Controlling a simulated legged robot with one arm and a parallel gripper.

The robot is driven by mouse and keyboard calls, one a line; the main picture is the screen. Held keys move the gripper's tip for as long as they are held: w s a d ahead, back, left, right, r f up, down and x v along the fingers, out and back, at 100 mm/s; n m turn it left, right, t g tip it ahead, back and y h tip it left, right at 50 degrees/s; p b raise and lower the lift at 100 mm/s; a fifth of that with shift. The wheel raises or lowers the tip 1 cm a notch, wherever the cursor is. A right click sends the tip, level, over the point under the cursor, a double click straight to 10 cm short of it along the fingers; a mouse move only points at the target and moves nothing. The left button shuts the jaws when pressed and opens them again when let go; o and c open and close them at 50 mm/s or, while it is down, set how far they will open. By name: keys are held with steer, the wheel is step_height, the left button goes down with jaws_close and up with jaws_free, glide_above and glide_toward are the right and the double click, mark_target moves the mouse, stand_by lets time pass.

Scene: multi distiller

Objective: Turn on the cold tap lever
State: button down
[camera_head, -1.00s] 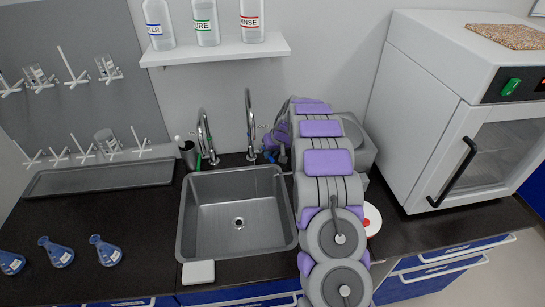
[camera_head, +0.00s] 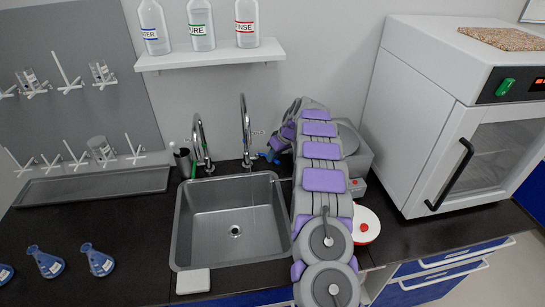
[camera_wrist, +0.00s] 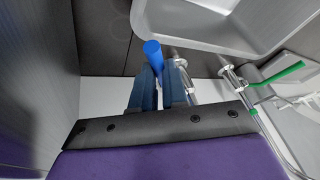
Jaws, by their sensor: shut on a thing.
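The blue cold tap lever (camera_wrist: 153,50) shows in the wrist view between the two dark blue fingers of my gripper (camera_wrist: 161,77), which is shut on it. The lever's rounded end sticks out past the fingertips. In the head view, a bit of blue shows at the base of the right-hand chrome tap (camera_head: 246,125), where my arm reaches in from the right. My arm hides most of my gripper there. The left-hand chrome tap (camera_head: 200,145) has a green lever, which shows in the wrist view (camera_wrist: 286,73).
The grey sink (camera_head: 201,257) lies in front of the taps. A shelf with several bottles (camera_head: 205,55) hangs above. A white oven-like cabinet (camera_head: 425,115) stands to the right. A white dish with a red knob (camera_head: 366,224) sits beside my arm. Several blue flasks (camera_head: 97,260) stand at left.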

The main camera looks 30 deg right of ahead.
steer(key=shift+d+r, duration=0.15)
steer(key=c, duration=1.1)
jaws_free()
steer(key=shift+c, duration=0.2)
steer(key=p+v, duration=0.3)
steer(key=v, duration=1.4)
steer(key=shift+d, duration=0.2)
